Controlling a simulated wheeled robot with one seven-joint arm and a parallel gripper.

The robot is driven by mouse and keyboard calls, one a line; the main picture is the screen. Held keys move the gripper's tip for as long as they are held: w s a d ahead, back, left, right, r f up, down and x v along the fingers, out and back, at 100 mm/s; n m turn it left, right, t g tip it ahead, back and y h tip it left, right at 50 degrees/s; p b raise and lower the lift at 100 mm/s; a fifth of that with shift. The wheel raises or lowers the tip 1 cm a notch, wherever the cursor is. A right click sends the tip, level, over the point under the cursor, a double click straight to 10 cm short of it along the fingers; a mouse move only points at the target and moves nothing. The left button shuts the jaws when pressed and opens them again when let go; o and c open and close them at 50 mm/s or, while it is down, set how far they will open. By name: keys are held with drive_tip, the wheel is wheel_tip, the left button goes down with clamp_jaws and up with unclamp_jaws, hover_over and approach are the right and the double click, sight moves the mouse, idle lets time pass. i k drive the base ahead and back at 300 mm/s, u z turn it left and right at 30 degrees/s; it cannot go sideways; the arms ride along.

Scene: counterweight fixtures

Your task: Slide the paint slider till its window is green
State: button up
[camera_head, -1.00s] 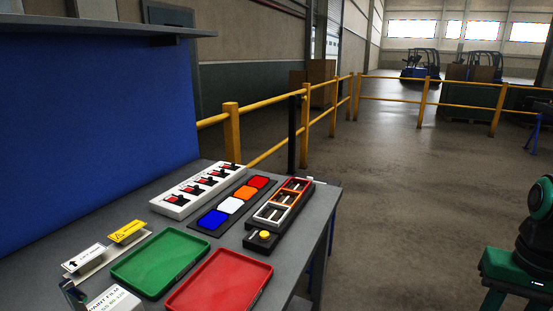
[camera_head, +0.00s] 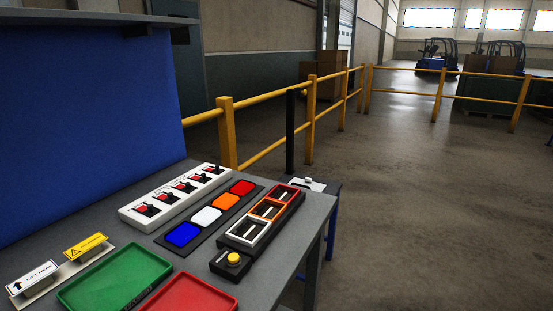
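I cannot make out a slider with a coloured window for certain. A black fixture (camera_head: 264,222) on the workbench has white, orange and red frames in a row, each with a pale bar inside. No green window shows on it. My gripper is not in view.
The grey workbench (camera_head: 313,222) also holds a white switch panel (camera_head: 173,194), blue, white, orange and red pads, a yellow button (camera_head: 233,259), a green tray (camera_head: 115,281), a red tray (camera_head: 193,297) and signs. Yellow railing (camera_head: 225,130) stands behind. Open floor (camera_head: 430,220) lies right.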

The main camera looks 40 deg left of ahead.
sight(217, 171)
drive_tip(key=z, duration=0.3)
drive_tip(key=i, duration=2.45)
drive_tip(key=u, duration=3.2)
drive_tip(key=i, duration=0.85)
drive_tip(key=u, duration=0.05)
